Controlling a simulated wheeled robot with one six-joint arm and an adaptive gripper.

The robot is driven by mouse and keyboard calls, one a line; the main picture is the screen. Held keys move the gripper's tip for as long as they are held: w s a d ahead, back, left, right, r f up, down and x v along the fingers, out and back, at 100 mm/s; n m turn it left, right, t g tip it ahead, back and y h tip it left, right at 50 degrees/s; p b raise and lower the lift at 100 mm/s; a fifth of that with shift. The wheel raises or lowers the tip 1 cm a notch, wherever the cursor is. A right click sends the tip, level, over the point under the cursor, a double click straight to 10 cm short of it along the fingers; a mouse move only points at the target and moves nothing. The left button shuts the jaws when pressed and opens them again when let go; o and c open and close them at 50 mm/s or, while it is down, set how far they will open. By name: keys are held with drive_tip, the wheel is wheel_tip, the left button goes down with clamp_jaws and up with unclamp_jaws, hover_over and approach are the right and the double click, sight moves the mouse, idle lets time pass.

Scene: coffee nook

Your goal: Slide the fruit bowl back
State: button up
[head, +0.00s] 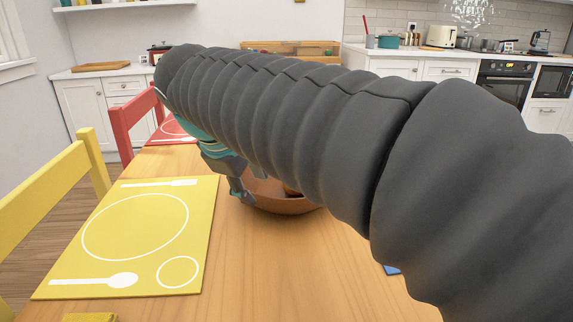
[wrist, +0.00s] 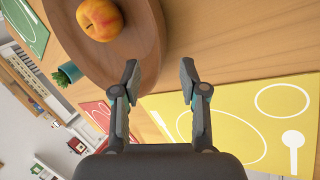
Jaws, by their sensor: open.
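The fruit bowl (head: 287,205) is brown and stands on the wooden table, mostly hidden behind my dark arm in the head view. In the wrist view the bowl (wrist: 146,35) fills the upper left, with a yellow-red fruit (wrist: 100,18) in it. My gripper (head: 243,188) is at the bowl's left side in the head view. In the wrist view my gripper (wrist: 160,77) is open, with nothing between its fingers. The left finger overlaps the bowl's rim there; I cannot tell whether it touches. The right finger is clear of the bowl.
A yellow placemat (head: 150,210) lies left of the bowl, with a yellow chair (head: 60,195) beside it. A red chair (head: 118,130) and red placemat (head: 172,128) are farther back. A small potted plant (wrist: 69,73) stands near the bowl. Bare table (head: 260,270) lies in front.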

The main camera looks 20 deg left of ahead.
sight(268, 211)
drive_tip(key=x, duration=0.8)
drive_tip(key=shift+f+b, duration=0.15)
drive_tip(key=shift+b, duration=0.15)
clamp_jaws()
